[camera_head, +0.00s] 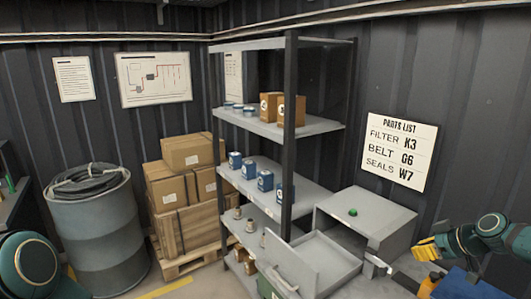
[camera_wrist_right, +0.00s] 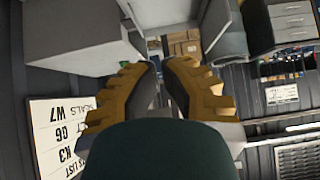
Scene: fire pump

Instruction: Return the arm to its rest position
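My right arm (camera_head: 490,232) comes in from the right edge in the head view. Its gripper (camera_head: 425,267) has yellow fingers set apart, at the lower right beside the grey cabinet. In the right wrist view the gripper (camera_wrist_right: 160,80) shows a gap between its ribbed yellow fingers, with nothing held in it. A teal rounded joint of my left arm (camera_head: 28,265) shows at the lower left in the head view. My left gripper is out of view.
An open grey drawer (camera_head: 325,255) juts out in front of the shelf rack (camera_head: 288,130). A drum (camera_head: 95,230) and stacked cartons (camera_head: 185,190) stand left.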

